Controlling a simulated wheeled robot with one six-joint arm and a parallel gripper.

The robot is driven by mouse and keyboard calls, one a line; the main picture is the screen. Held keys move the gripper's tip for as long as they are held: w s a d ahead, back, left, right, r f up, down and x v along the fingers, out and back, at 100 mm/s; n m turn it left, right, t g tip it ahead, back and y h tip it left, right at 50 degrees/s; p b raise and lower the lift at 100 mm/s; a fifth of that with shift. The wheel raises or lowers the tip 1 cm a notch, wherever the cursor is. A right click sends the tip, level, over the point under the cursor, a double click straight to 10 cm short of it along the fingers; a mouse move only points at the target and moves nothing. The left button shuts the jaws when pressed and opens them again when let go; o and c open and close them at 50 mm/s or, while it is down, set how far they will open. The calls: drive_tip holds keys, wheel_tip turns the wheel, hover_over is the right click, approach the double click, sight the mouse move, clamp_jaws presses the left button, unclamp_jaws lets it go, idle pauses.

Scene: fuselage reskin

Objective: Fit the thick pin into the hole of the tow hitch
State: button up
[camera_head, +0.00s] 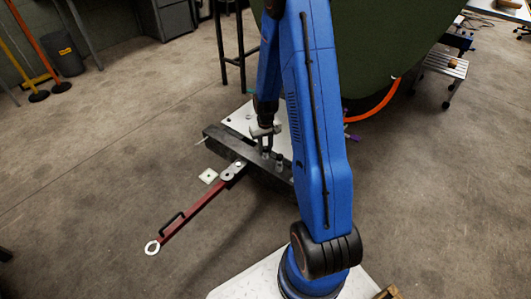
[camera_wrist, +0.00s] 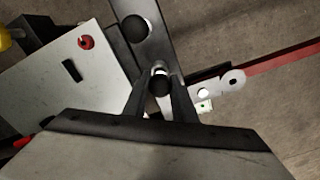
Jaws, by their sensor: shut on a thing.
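My gripper (camera_wrist: 160,98) is shut on a pin (camera_wrist: 160,85) with a round dark top. In the head view my gripper (camera_head: 266,145) is low over a dark beam (camera_head: 222,137). A second, wider-looking round dark top (camera_wrist: 135,28) shows on the beam in the wrist view. The red tow bar (camera_head: 190,214) lies beside the beam, with a pale ring at its near end. Its grey hitch end (camera_head: 232,171) is next to the beam; it also shows right of my gripper in the wrist view (camera_wrist: 213,90). The held pin's lower end is hidden.
A white plate (camera_head: 238,119) is behind the beam. A small pale square plate (camera_head: 208,176) lies on the floor near the hitch end. A large green body (camera_head: 400,45) fills the back right, with an orange hose below it.

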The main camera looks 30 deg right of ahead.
drive_tip(key=shift+r, duration=2.85)
drive_tip(key=shift+r, duration=1.45)
